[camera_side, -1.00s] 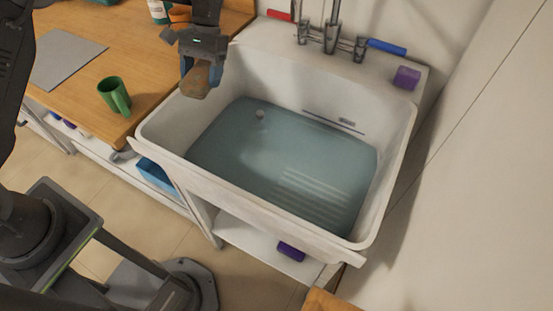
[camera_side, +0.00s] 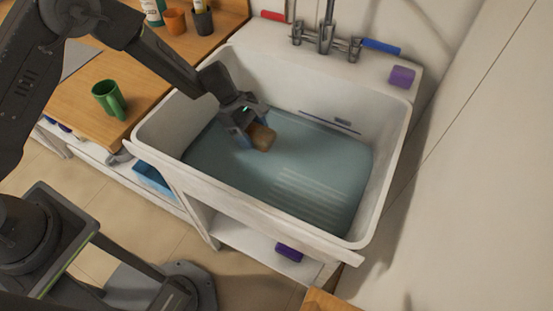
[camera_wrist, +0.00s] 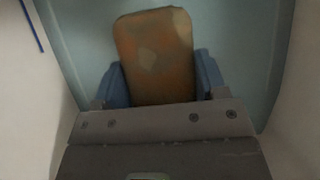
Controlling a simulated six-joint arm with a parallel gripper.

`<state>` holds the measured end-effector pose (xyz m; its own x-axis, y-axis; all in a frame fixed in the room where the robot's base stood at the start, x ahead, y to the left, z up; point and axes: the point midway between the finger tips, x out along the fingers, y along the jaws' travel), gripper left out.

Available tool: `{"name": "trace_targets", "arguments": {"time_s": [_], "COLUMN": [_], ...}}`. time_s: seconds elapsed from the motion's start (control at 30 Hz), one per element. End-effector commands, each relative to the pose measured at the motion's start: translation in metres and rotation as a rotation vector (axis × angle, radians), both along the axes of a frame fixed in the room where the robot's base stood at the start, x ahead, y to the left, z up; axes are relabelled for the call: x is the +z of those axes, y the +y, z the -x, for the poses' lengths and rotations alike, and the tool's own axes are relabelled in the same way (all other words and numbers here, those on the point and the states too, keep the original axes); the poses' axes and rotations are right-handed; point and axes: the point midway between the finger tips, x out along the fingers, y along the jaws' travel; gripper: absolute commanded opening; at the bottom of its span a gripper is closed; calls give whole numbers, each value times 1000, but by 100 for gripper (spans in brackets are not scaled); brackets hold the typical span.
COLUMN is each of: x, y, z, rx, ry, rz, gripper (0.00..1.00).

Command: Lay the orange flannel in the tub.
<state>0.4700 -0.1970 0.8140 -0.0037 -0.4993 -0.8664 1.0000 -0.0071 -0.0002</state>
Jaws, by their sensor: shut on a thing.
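The orange flannel (camera_side: 261,136) is a small brownish-orange folded piece. My gripper (camera_side: 250,138) is shut on it, with a blue finger on either side of the flannel (camera_wrist: 155,55) in the wrist view. The white tub (camera_side: 170,116) is a deep basin with bluish-grey water or a bluish bottom (camera_side: 225,165) inside. My gripper and the flannel are inside the tub's outline, toward its back left. I cannot tell whether the flannel touches the surface below it.
A green mug (camera_side: 108,98) stands on the wooden counter (camera_side: 75,115) left of the tub. Taps with red and blue handles (camera_side: 327,38) rise behind it. A purple block (camera_side: 401,77) sits on the back right ledge. The tub's middle and right are clear.

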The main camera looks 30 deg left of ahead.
Motion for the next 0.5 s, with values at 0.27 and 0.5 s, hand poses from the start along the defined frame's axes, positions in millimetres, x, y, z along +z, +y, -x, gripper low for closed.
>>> {"name": "trace_targets", "arguments": {"time_s": [0.27,0.5], "x": [-33,-47], "y": [-56,-68], "z": [-1,-2], "rx": [-4,0], "ry": [0,1], "rz": [0,0], "gripper": [42,42]}}
